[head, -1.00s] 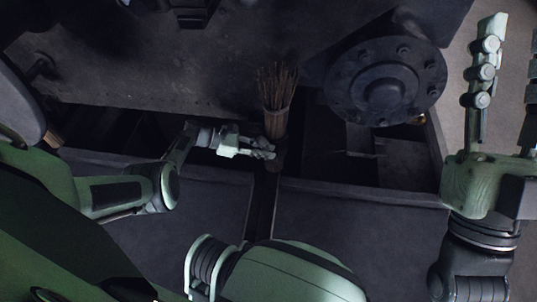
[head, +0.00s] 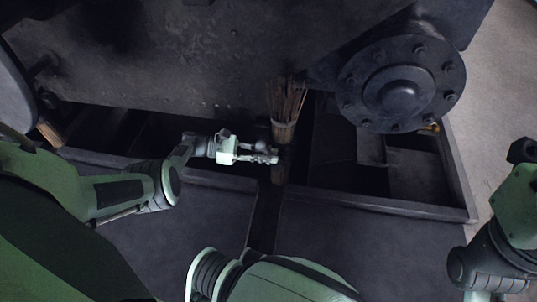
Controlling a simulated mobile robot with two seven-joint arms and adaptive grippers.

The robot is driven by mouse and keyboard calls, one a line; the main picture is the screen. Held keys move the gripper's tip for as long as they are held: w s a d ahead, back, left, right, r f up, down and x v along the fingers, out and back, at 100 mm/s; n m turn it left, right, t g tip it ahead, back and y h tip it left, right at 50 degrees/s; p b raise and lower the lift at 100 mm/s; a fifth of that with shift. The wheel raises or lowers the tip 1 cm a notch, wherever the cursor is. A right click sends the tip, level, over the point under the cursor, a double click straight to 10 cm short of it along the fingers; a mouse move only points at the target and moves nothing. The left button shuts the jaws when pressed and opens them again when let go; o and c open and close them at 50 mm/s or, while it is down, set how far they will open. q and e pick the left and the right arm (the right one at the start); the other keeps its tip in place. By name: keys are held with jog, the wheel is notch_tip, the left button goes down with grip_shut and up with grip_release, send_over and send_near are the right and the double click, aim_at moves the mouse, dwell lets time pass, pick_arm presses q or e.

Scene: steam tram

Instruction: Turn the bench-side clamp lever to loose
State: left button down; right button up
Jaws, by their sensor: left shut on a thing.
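My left gripper (head: 268,156) reaches in from the left at the centre of the head view, just below a bundle of twigs. My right gripper (head: 519,190) is at the right edge, apart from the bins. Only its green body shows, and its fingers are cut off or hidden.
A twig broom (head: 284,108) stands upright just beyond my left gripper. A large bolted round flange (head: 400,92) juts out at the upper right. An open dark bin (head: 392,200) lies below it. Bare floor (head: 492,110) shows at the right.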

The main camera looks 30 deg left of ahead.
pick_arm(q)
jog(key=c, duration=1.4)
grip_release()
jog(key=shift+a, duration=0.15)
jog(key=v, duration=1.1)
jog(key=shift+s+a+r, duration=0.2)
jog(key=shift+a, duration=0.15)
jog(key=shift+s, duration=0.1)
